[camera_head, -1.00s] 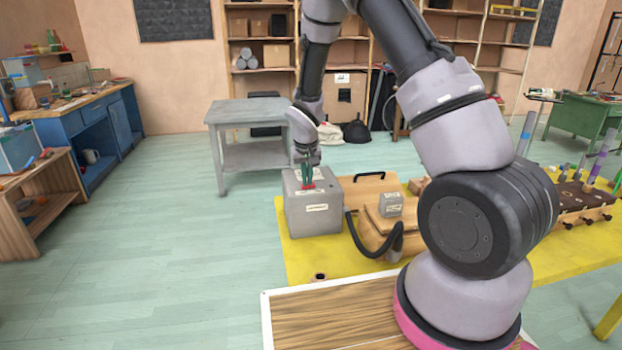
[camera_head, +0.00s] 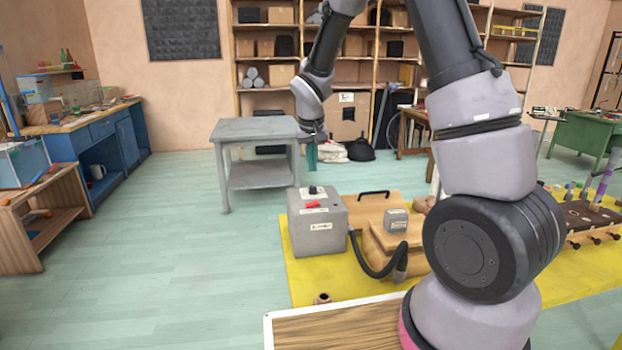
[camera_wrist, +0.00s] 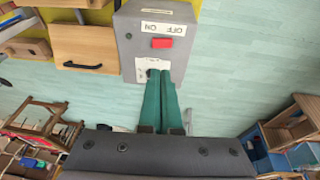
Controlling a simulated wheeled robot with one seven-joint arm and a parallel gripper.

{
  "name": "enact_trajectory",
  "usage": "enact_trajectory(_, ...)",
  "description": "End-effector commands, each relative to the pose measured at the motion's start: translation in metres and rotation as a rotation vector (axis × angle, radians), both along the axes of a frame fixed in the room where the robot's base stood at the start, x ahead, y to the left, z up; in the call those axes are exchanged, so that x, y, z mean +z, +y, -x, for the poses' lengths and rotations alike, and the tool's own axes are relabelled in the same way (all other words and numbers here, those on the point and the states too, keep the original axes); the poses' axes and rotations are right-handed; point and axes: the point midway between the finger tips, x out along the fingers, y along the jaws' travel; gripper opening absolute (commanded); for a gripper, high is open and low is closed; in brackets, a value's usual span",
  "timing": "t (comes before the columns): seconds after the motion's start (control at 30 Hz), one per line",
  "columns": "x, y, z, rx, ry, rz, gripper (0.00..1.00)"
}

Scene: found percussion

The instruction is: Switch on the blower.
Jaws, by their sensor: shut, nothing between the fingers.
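The blower is a grey box (camera_head: 325,240) on the yellow mat, with a black hose (camera_head: 375,268) beside it. On its top is a red switch (camera_head: 313,205); the switch also shows in the wrist view (camera_wrist: 162,42) beside an "OFF ON" label (camera_wrist: 166,28). I cannot tell which side the switch is set to. A dark knob (camera_head: 313,189) stands behind the switch. My gripper (camera_head: 312,160) is shut and empty, its green fingers raised above and apart from the box. In the wrist view the fingers (camera_wrist: 163,80) overlap the box's edge near the knob.
A grey table (camera_head: 250,130) stands behind. A small brown ring (camera_head: 322,298) lies near the front. Floor to the left is clear.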

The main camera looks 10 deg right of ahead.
Motion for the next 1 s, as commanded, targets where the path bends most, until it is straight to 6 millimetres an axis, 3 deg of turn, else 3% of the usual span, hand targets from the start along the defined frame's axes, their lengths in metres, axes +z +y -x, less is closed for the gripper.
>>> enact_trajectory(0.2, 0.013, 0.000, 0.004, 0.000, 0.000, 0.000, 0.00)
enact_trajectory(1.0, 0.016, 0.001, -0.001, -0.001, -0.001, 0.002, 0.00)
